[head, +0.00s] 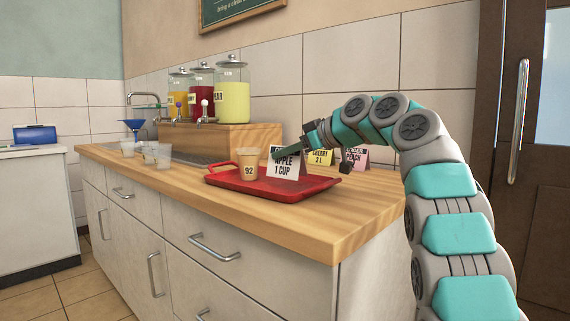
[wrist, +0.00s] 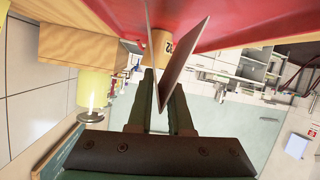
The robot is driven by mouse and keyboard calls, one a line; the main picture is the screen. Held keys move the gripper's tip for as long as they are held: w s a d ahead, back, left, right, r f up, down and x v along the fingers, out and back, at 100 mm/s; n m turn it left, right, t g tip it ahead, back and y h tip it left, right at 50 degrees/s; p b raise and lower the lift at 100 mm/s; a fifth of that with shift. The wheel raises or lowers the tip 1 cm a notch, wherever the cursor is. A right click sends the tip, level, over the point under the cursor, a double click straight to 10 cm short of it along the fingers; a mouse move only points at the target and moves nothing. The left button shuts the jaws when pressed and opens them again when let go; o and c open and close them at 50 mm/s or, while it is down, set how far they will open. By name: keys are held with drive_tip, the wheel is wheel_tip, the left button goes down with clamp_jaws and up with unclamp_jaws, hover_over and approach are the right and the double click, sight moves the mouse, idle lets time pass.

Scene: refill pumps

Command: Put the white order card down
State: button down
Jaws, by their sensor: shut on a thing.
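The white order card (head: 286,166) is a folded card reading "APPLE 1 CUP". It stands upright at the red tray (head: 225,178), right of a paper cup (head: 249,170) marked 92. My gripper (head: 303,152) is shut on the card from behind and right. In the wrist view the card (wrist: 186,72) shows as two thin panels at the fingers (wrist: 157,90), with the red tray (wrist: 230,22) close by. I cannot tell whether its lower edge touches the tray.
A yellow card (head: 320,157) and a pink card (head: 361,157) stand behind on the wooden counter (head: 330,215). Several clear cups (head: 150,152) stand left of the tray. Drink jars (head: 232,102) sit on a wooden stand (head: 230,138) at the back. The counter's front right is bare.

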drive_tip(key=shift+f+b, duration=0.45)
drive_tip(key=shift+f, duration=0.8)
drive_tip(key=c, duration=0.8)
unclamp_jaws()
drive_tip(key=b+v, duration=0.1)
drive_tip(key=v, duration=1.1)
